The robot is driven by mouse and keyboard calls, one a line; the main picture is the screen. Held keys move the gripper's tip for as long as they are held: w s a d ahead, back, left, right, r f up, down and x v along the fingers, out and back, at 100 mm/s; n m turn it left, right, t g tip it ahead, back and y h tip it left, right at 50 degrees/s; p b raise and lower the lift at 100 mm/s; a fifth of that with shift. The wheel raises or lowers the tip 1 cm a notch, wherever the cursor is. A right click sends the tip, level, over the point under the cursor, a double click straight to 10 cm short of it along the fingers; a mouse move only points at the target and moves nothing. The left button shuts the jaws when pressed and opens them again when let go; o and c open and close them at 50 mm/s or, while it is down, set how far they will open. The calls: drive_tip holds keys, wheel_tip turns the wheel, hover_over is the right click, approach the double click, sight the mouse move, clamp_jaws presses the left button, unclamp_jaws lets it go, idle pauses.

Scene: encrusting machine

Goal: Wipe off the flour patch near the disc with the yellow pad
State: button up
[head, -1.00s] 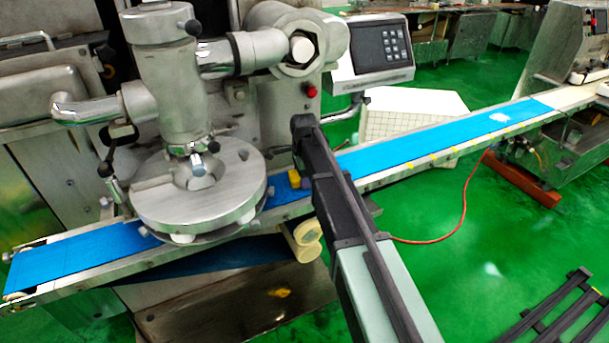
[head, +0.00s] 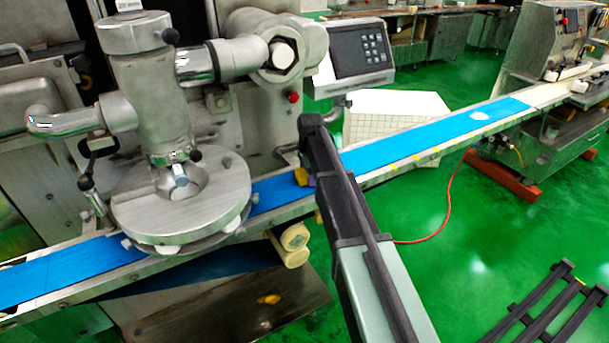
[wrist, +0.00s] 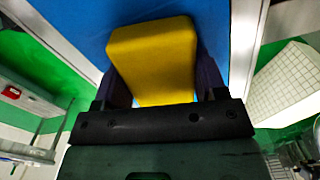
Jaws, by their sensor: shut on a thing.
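The yellow pad (head: 301,176) is at the blue belt (head: 275,192), just right of the round metal disc (head: 180,200). My gripper (wrist: 160,80) is shut on the yellow pad, which shows large in the wrist view (wrist: 155,60) between the dark fingers. The pad is over the blue belt, but I cannot tell whether it touches it. A white flour patch (head: 480,116) lies on the belt's far right part, well away from the disc. I see no clear white patch on the bare belt beside the disc; my arm and the pad hide part of it.
The steel machine column (head: 150,95) rises above the disc. A control box with a keypad (head: 355,52) stands behind the belt. A white gridded box (head: 395,115) is behind the belt.

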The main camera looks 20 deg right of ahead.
sight(300, 175)
drive_tip(key=shift+w+d, duration=0.25)
drive_tip(key=shift+d, duration=0.75)
drive_tip(key=shift+w+d, duration=0.25)
drive_tip(key=shift+d, duration=0.75)
drive_tip(key=shift+f, duration=0.15)
drive_tip(key=shift+s+a, duration=0.3)
drive_tip(key=shift+a, duration=0.75)
drive_tip(key=shift+s+a, duration=0.2)
drive_tip(key=shift+a, duration=0.75)
drive_tip(key=shift+s+a, duration=0.25)
drive_tip(key=shift+a, duration=0.65)
drive_tip(key=shift+s+a, duration=0.25)
drive_tip(key=shift+a, duration=0.65)
drive_tip(key=shift+s+a, duration=0.2)
drive_tip(key=shift+a, duration=0.8)
drive_tip(key=shift+s+a, duration=0.2)
drive_tip(key=shift+a, duration=0.75)
drive_tip(key=shift+r, duration=0.2)
wheel_tip(300, 175, up, 6)
drive_tip(key=p, duration=0.6)
drive_tip(key=shift+d+f, duration=0.1)
drive_tip(key=shift+d, duration=0.05)
